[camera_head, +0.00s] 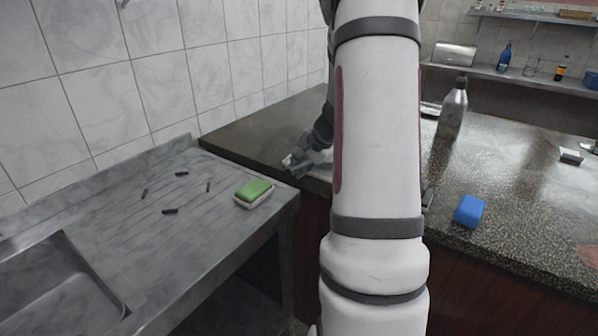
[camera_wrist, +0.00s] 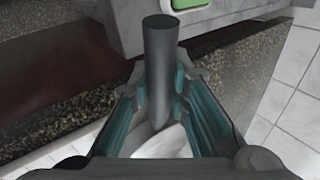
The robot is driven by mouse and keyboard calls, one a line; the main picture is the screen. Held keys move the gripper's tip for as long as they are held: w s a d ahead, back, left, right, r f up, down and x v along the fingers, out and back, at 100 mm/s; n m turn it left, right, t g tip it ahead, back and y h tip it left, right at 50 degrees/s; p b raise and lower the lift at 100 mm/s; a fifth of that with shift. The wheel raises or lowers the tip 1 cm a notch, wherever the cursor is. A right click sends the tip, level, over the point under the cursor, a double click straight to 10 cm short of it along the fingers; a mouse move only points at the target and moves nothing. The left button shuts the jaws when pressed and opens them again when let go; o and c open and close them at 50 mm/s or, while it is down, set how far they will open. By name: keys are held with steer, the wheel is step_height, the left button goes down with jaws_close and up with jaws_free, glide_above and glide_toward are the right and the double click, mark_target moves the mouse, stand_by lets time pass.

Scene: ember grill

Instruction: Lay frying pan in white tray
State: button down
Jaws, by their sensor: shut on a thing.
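My gripper (camera_wrist: 163,75) is shut on a dark grey rod-like handle (camera_wrist: 160,50), which fits the frying pan's handle. The handle runs between the teal-lined fingers. The pan's body cannot be made out clearly. A pale, curved surface (camera_wrist: 165,145) shows below the handle between the fingers; I cannot tell whether it is pan or tray. In the head view my gripper (camera_head: 297,165) is low over the near left edge of the dark counter. A white patch (camera_head: 321,157) beside it may be the white tray, mostly hidden by my arm.
A green sponge (camera_head: 254,189) lies on a dish on the metal sink unit (camera_head: 110,225), near several small dark pieces. On the speckled counter (camera_head: 510,190) stand a grey bottle (camera_head: 453,110) and a blue block (camera_head: 469,210). A shelf with bottles is behind.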

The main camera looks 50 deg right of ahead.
steer(key=shift+f, duration=0.7)
steer(key=c, duration=1.5)
jaws_free()
